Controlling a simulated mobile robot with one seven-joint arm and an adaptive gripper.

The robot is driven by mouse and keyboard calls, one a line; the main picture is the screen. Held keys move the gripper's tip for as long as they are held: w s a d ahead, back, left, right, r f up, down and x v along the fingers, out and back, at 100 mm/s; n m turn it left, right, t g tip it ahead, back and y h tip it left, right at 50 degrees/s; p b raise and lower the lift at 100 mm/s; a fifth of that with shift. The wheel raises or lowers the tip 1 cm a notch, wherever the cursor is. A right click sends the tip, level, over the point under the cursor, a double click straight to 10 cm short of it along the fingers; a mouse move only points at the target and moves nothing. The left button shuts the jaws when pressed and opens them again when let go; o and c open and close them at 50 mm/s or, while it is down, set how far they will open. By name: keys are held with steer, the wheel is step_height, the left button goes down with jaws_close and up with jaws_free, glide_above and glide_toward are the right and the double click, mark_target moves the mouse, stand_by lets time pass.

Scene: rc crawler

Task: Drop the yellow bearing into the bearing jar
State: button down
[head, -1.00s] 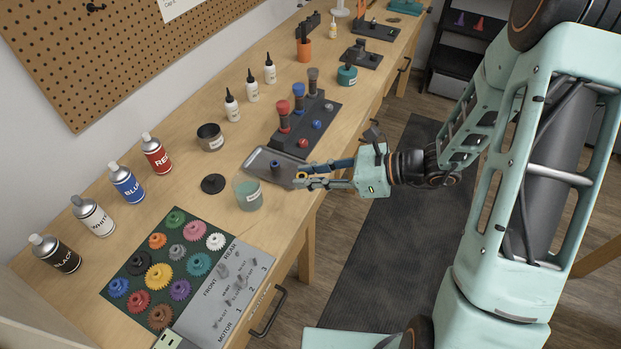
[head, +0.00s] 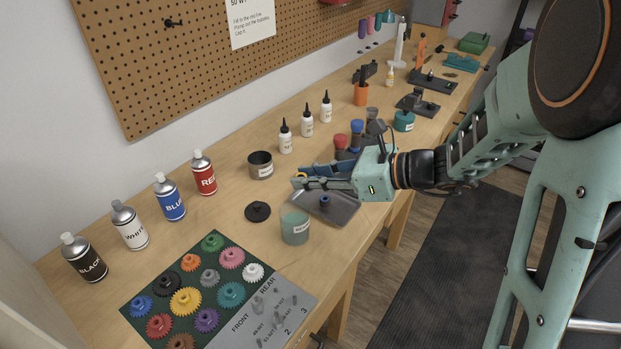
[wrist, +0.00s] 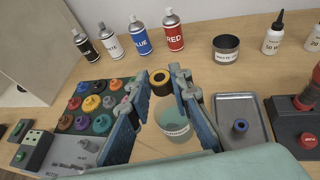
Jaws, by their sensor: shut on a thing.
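The yellow bearing (head: 302,176), a yellow ring with a dark centre, is pinched between the fingertips of my gripper (head: 297,181). In the wrist view the bearing (wrist: 160,84) sits between the tips of my gripper (wrist: 161,80). The bearing jar (head: 295,228) is a translucent green cup with a white label, upright and open on the bench. It also shows in the wrist view (wrist: 173,121), just below the held bearing in the picture. My gripper is raised above the bench near the jar, and the bearing is outside it.
A metal tray (head: 345,213) with a blue bearing (head: 325,200) lies right of the jar. A black lid (head: 257,211) lies to its left, and a waste tin (head: 261,165) stands behind. A gear mat (head: 150,311), spray cans and white bottles stand around.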

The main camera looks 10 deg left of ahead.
step_height(320, 180, down, 4)
steer(key=b, duration=0.2)
steer(key=shift+b, duration=0.3)
steer(key=c, duration=1.7)
jaws_free()
steer(key=v, duration=1.2)
steer(key=shift+f, duration=0.1)
